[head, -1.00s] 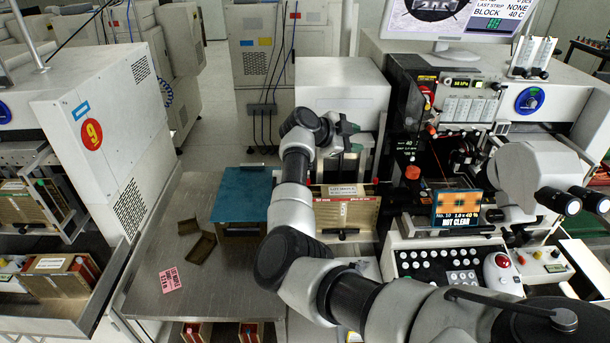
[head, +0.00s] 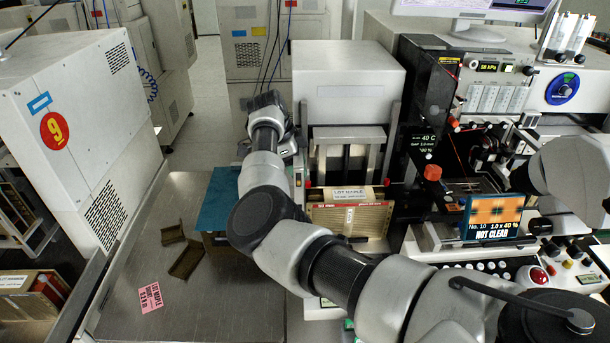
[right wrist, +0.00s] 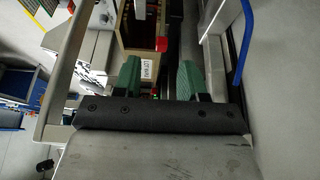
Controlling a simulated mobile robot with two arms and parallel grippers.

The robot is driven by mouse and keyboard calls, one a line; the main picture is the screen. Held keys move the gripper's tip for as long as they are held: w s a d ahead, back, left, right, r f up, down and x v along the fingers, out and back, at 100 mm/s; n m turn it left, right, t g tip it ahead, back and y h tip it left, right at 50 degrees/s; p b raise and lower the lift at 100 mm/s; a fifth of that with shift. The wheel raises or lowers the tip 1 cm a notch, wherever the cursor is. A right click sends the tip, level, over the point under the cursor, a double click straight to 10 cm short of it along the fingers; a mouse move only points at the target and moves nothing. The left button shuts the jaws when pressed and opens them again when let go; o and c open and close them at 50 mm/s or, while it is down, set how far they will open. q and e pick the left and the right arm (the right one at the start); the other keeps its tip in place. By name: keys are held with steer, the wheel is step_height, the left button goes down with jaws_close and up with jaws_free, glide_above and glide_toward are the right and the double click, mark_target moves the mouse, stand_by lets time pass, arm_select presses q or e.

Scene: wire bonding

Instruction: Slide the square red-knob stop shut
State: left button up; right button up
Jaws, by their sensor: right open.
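The square red knob (right wrist: 161,44) of the stop shows in the right wrist view, beside the open end of a brown slotted magazine (right wrist: 138,32). My right gripper (right wrist: 160,80) is open, with its two green-padded fingers apart and nothing between them. The knob appears just beyond the fingertips, in line with the gap between them; I see no contact. In the head view my right arm reaches across to the left of the magazine (head: 348,216), and its fingers are hidden behind the wrist. My left gripper is in neither current view.
The bonding machine's lit panel (head: 494,218) stands right. A grey rail (right wrist: 75,60) runs left of the fingers in the wrist view.

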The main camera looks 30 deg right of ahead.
mark_target(307, 182)
steer(key=x, duration=0.4)
steer(key=shift+w+p, duration=0.1)
steer(key=shift+p, duration=0.25)
steer(key=shift+d+f, duration=0.15)
steer(key=shift+f, duration=0.3)
steer(key=c, duration=0.7)
arm_select(q)
steer(key=shift+w+d+r, duration=0.2)
steer(key=shift+w+r, duration=0.15)
steer(key=shift+w, duration=0.1)
steer(key=shift+w+d+r, duration=0.15)
steer(key=shift+w+r, duration=0.15)
steer(key=shift+w, duration=0.15)
